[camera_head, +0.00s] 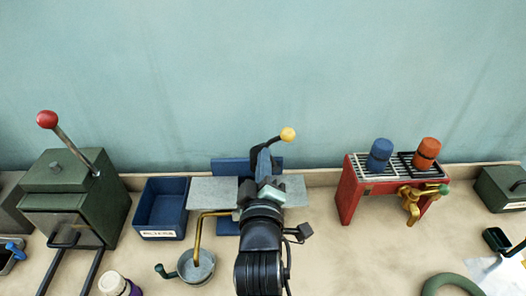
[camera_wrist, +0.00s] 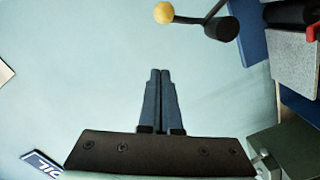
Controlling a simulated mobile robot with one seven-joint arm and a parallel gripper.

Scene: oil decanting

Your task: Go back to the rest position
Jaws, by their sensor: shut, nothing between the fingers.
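My gripper (camera_wrist: 160,72) shows in the wrist view with its two dark blue fingers pressed together and nothing between them. Beyond the fingertips is the plain pale wall (camera_wrist: 90,60). In the head view my arm reaches up from the bottom middle and hides much of the blue device (camera_head: 233,164) behind it. The fingers are hard to make out there. A black lever with a yellow ball knob (camera_head: 288,134) rises behind the arm; the knob also shows in the wrist view (camera_wrist: 163,13), above the fingertips and apart from them.
Left stand a green press (camera_head: 65,190) with a red-knobbed lever and a blue bin (camera_head: 162,208). A metal cup (camera_head: 196,267) sits under a brass pipe (camera_head: 198,230). Right, a red stand (camera_head: 348,195) holds a blue container (camera_head: 380,153) and an orange container (camera_head: 427,152).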

